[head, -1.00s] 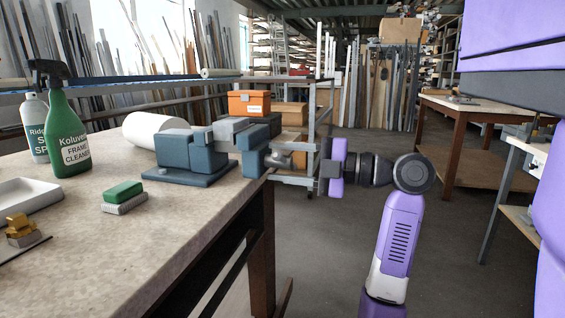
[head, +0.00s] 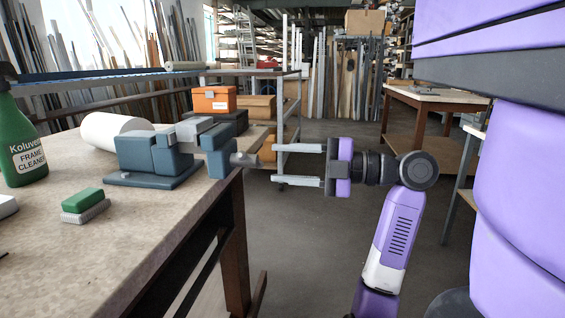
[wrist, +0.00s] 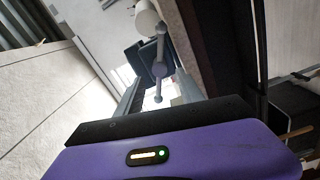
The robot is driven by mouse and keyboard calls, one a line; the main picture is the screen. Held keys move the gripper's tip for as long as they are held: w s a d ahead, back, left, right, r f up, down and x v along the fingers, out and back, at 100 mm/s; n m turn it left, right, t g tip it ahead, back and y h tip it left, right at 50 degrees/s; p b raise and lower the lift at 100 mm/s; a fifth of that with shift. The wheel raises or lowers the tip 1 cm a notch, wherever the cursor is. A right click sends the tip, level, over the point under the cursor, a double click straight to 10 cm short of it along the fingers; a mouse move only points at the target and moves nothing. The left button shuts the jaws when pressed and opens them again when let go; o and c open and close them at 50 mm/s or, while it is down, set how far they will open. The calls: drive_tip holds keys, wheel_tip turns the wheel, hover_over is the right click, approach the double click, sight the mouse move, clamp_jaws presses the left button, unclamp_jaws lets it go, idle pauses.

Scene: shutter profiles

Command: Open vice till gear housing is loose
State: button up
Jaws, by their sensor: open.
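The blue-grey vice (head: 152,157) stands at the right edge of the workbench. A light grey block, seemingly the gear housing (head: 190,130), sits at the top between its jaws; whether it is clamped tight or loose I cannot tell. The vice's screw end (head: 243,159) points toward my gripper. My gripper (head: 273,165) is open and empty, to the right of the screw end and apart from it, beyond the bench edge. In the wrist view the handle bar (wrist: 160,62) with ball ends shows ahead, lined up between the open fingers (wrist: 158,88).
On the workbench (head: 120,240) are a white roll (head: 110,130), a green spray bottle (head: 25,145) and a green-topped brush or block (head: 84,202). Floor right of the bench is open; another table (head: 440,98) stands farther back.

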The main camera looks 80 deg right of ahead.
drive_tip(key=shift+r, duration=0.25)
drive_tip(key=c, duration=0.4)
drive_tip(key=shift+m, duration=0.8)
drive_tip(key=r+p, duration=0.1)
drive_tip(key=p, duration=0.2)
drive_tip(key=r+p, duration=0.2)
drive_tip(key=p, duration=0.2)
drive_tip(key=r+p, duration=0.2)
drive_tip(key=p, duration=0.2)
drive_tip(key=shift+s+d+r, duration=0.15)
drive_tip(key=shift+d+r, duration=0.1)
clamp_jaws()
drive_tip(key=s+a+r+m+t+p, duration=0.15)
drive_tip(key=s+m+p, duration=0.25)
drive_tip(key=m+p, duration=1.85)
drive_tip(key=w+a+f+n+h+p, duration=0.1)
drive_tip(key=w+f+p, duration=0.3)
drive_tip(key=w+p, duration=0.5)
drive_tip(key=shift+a+n+p, duration=0.65)
drive_tip(key=shift+a+p, duration=0.05)
drive_tip(key=shift+p, duration=0.3)
